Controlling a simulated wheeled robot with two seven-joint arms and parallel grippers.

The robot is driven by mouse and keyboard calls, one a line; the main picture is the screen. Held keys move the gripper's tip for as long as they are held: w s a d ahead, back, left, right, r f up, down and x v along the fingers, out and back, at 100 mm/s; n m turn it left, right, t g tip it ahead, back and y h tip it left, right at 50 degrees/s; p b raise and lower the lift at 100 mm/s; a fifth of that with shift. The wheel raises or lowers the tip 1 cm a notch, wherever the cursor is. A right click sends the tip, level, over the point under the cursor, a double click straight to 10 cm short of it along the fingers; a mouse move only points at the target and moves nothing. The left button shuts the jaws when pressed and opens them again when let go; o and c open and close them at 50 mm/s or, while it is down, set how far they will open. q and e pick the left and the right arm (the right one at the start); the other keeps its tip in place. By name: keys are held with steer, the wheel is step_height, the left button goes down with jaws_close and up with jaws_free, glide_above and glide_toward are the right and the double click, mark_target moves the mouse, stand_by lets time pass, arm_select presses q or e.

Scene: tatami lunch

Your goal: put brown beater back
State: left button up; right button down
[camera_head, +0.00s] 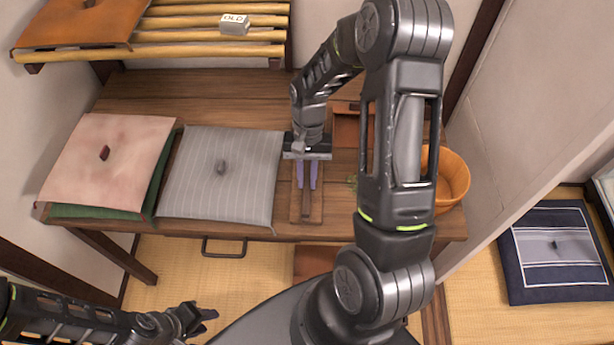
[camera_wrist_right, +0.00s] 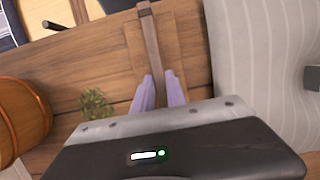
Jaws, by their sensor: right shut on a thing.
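The brown beater (camera_head: 307,205) is a slim brown stick with a dark band, also seen in the right wrist view (camera_wrist_right: 150,35). My right gripper (camera_head: 307,180) has its purple fingers on either side of the beater and is shut on it. In the right wrist view the fingertips (camera_wrist_right: 158,85) flank the stick. The beater is over a flat wooden board (camera_head: 297,214) at the table's front edge. I cannot tell whether it touches the board. My left gripper (camera_head: 203,318) is empty, low at the left, with its fingers apart.
On the wooden table (camera_head: 200,95), a grey striped cushion (camera_head: 245,165) and a pink cushion (camera_head: 85,150) lie left of the board. An orange tub (camera_head: 453,180) stands right, and a small green sprig (camera_wrist_right: 97,103) lies near the board. A slatted rack (camera_head: 215,36) is behind.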

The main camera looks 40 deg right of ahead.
steer(key=c, duration=1.3)
jaws_free()
steer(key=v, duration=0.7)
steer(key=shift+w+r+b, duration=0.1)
steer(key=shift+r+b, duration=0.3)
